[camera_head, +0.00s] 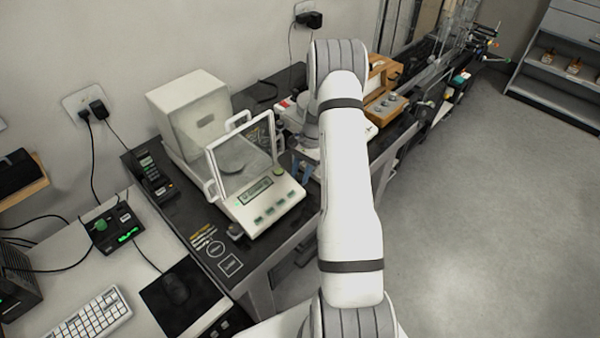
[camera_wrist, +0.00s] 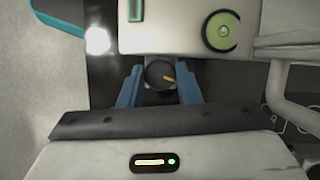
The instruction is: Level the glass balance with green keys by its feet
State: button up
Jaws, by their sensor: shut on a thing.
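The glass balance with green keys (camera_head: 258,205) stands on the dark table, its glass-framed weighing chamber behind a sloped front with a display and several green keys. Its white body (camera_wrist: 165,35) fills the top of the wrist view. A round green bubble level (camera_head: 278,171) sits at its right front corner and shows in the wrist view (camera_wrist: 220,32); the bubble's exact place is too small to tell. My gripper (camera_head: 301,170) is beside that corner. In the wrist view its blue fingers (camera_wrist: 160,92) are shut on a dark round foot (camera_wrist: 157,72) with an orange mark. A front-left foot (camera_head: 235,231) also shows.
A black handset (camera_head: 152,175) stands left of the balance. A wooden case (camera_head: 384,85) lies behind my arm, which hides part of the table. The front-left desk holds a keyboard (camera_head: 92,318) and a mouse. The floor at right is clear.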

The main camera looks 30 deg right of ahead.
jog(key=shift+s+f+m+b, duration=0.1)
jog(key=shift+f+m+b, duration=0.05)
jog(key=shift+m+b, duration=0.45)
jog(key=shift+t, duration=0.3)
jog(key=o, duration=0.7)
jog(key=shift+r, duration=0.2)
jog(key=b+v, duration=0.1)
jog(key=v, duration=0.6)
jog(key=shift+d+r+b, duration=0.25)
jog(key=shift+r+b, duration=0.1)
